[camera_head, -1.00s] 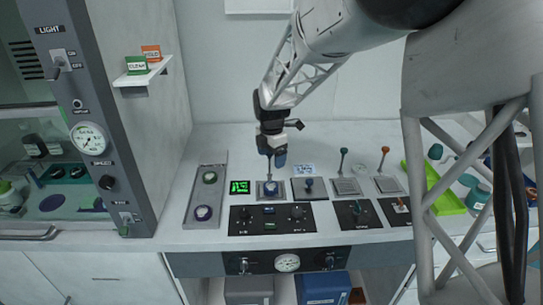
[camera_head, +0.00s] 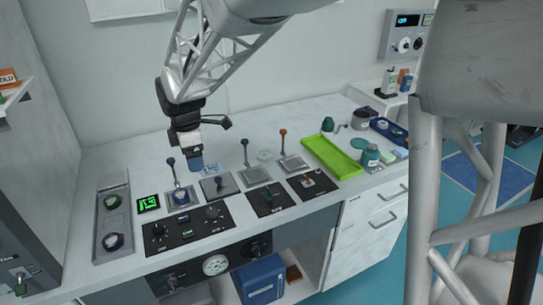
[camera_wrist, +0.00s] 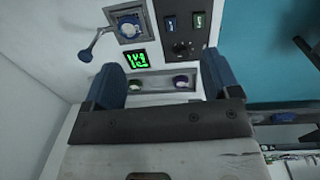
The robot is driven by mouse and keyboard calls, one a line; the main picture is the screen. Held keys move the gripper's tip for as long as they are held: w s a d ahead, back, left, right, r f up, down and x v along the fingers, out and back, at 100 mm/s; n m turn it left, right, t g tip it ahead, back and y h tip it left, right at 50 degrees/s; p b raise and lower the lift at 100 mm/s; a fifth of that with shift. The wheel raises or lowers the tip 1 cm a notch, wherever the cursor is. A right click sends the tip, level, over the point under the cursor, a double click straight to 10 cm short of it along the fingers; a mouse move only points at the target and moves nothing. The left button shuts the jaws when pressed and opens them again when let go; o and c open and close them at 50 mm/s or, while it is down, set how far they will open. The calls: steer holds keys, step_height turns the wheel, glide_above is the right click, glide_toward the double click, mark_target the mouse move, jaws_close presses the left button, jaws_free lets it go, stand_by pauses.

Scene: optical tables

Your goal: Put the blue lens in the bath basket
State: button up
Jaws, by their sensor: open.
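A round pale lens with a blue middle (camera_head: 180,196) sits in a square metal bath station (camera_head: 190,204), beside a lever with a blue knob (camera_head: 170,161). It also shows in the wrist view (camera_wrist: 128,28), at the top. I cannot tell the basket apart from the lens. A grey tray (camera_head: 127,224) at the left holds a greenish lens (camera_head: 112,202) and a purple-blue lens (camera_head: 113,242). My gripper (camera_head: 196,163) is above and behind the bath station, apart from it. In the wrist view its blue fingers (camera_wrist: 163,76) are spread with nothing between them.
A green lit display (camera_head: 148,203) lies between tray and bath. Other stations with upright levers (camera_head: 283,147) stand to the right. A black control panel (camera_head: 187,228) lies in front. A lime tray (camera_head: 331,157) and jars (camera_head: 370,156) are farther right.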

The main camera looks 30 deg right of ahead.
steer(key=s+d+r+m, duration=0.1)
steer(key=s+d+m, duration=0.2)
steer(key=s+m, duration=0.3)
steer(key=s+d+r+m+t, duration=0.1)
steer(key=s+m, duration=0.5)
steer(key=s, duration=0.8)
steer(key=s+d+r+m, duration=0.2)
steer(key=s+d+m, duration=0.2)
steer(key=s, duration=0.7)
steer(key=shift+d+r+m+t, duration=0.3)
steer(key=shift+d+m+t, duration=0.1)
steer(key=shift+m, duration=0.7)
